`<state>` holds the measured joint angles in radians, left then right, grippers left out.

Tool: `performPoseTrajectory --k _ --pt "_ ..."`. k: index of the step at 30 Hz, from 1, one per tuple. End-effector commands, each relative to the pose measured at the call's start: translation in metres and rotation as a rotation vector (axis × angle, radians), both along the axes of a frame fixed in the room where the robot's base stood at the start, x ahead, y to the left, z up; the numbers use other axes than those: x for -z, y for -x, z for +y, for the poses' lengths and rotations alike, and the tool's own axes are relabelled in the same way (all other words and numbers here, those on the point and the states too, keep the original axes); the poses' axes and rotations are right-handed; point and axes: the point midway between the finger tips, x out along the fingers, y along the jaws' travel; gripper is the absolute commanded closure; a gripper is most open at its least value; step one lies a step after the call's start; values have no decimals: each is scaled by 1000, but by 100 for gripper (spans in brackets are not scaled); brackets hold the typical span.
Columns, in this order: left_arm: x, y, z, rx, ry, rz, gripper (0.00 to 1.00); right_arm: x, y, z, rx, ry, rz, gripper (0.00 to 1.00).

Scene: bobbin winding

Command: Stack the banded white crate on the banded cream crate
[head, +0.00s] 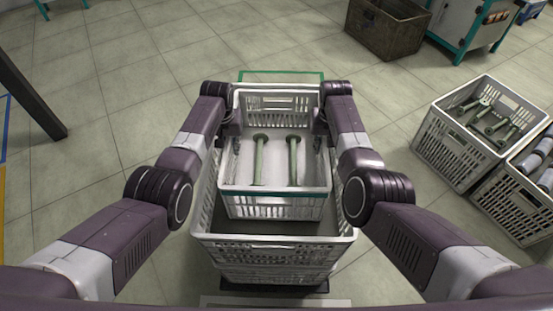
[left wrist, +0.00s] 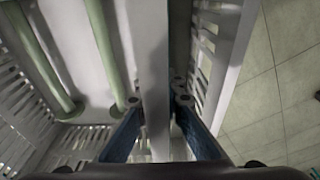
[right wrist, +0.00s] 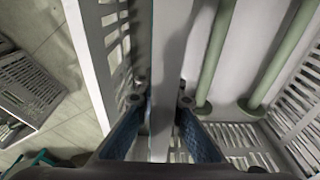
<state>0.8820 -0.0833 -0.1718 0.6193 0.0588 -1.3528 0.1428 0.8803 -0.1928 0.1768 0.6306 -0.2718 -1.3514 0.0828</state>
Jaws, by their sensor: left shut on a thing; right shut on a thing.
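The white crate (head: 275,207) has a dark teal band along its near rim and holds two green bobbins (head: 293,160). My left gripper (head: 231,128) is shut on its left wall and my right gripper (head: 322,128) on its right wall; both wrist views show the fingers (left wrist: 158,102) (right wrist: 163,102) across a rim. A wider pale crate (head: 275,250), apparently the cream one, surrounds it on the near side and flanks in the head view. Its slatted walls show outside my fingers. Its band is not clear, and I cannot tell whether the crates touch.
At right stand a crate with green bobbins (head: 428,140) and a crate with grey rolls (head: 503,205). A brown bin (head: 385,35) and a teal-framed cabinet (head: 462,25) are at the back. A dark post (head: 30,95) is at left.

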Motion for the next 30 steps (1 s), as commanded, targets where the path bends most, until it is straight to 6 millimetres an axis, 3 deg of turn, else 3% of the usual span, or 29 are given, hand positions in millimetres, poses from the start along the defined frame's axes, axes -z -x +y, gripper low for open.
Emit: performPoseTrajectory --k 8,21,30 --pt "-10 -1 0 0 0 -3 100 -10 -1 0 0 0 -3 100" --pt "-47 -1 0 0 0 -3 100 -47 -1 0 0 0 -3 100" --pt "-52 -1 0 0 0 -3 100 -52 -1 0 0 0 -3 100"
